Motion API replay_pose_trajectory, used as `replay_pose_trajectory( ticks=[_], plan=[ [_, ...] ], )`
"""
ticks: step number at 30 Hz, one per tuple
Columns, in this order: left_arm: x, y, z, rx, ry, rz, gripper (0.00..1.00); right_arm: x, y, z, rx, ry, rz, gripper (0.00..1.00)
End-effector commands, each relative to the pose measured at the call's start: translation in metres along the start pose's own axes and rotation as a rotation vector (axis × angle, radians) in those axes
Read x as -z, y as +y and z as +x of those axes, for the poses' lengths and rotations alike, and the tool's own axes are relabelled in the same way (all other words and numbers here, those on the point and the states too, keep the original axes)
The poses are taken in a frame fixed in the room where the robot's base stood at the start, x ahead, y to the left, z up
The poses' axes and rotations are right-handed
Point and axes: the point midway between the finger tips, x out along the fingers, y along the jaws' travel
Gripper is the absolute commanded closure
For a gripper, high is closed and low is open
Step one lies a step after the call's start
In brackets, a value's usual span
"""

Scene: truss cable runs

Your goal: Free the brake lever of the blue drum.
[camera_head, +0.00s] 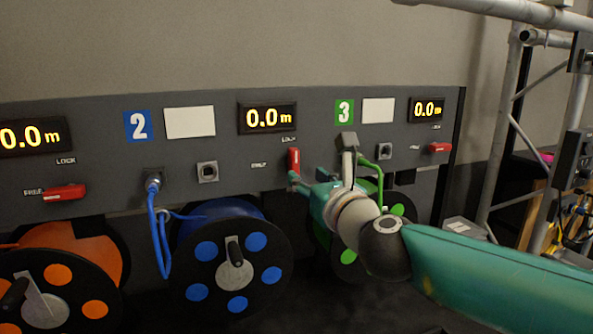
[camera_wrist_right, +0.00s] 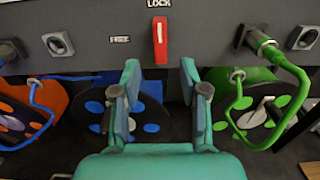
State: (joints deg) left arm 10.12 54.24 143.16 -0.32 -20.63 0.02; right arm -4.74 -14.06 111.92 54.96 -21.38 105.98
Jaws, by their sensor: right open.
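The blue drum (camera_head: 232,262) stands under panel 2, with blue discs on its black flange. Its red brake lever (camera_head: 293,160) points upright at the LOCK mark on the panel. In the right wrist view the red lever (camera_wrist_right: 160,40) stands under LOCK, with FREE marked to its left. My right gripper (camera_head: 306,186) is just below the lever in the head view. In the wrist view its two fingers (camera_wrist_right: 160,85) are spread apart with nothing between them, and the lever lies ahead of the gap. I cannot tell whether a finger touches it. My left gripper is not in view.
The orange drum's red lever (camera_head: 64,192) and the green drum's red lever (camera_head: 439,147) lie sideways. A blue cable (camera_head: 156,225) hangs from a panel connector left of the blue drum. A green cable (camera_wrist_right: 285,75) loops right of my gripper. A truss (camera_head: 510,110) stands at right.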

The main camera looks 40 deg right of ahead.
Motion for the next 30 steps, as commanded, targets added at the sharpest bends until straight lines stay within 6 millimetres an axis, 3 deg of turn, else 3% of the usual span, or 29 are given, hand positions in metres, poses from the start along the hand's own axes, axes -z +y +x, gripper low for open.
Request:
replay_pose_trajectory(
  ticks=[3,9,15,23,24,30],
  plan=[
    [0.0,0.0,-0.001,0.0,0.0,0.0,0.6,0.001,-0.001,0.026,0.002,0.003,-0.001,0.56],
    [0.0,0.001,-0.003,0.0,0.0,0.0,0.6,0.0,-0.001,0.056,0.001,0.002,-0.001,0.56],
    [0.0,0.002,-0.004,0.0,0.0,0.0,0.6,-0.001,-0.001,0.069,0.002,0.0,0.0,0.56],
    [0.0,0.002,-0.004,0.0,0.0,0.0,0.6,0.0,-0.002,0.07,0.002,0.0,0.0,0.56],
    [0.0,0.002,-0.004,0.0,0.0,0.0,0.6,0.0,-0.002,0.07,0.002,0.0,0.0,0.58],
    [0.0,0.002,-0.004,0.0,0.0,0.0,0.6,0.0,-0.002,0.069,0.002,0.0,0.0,0.91]
  ],
)
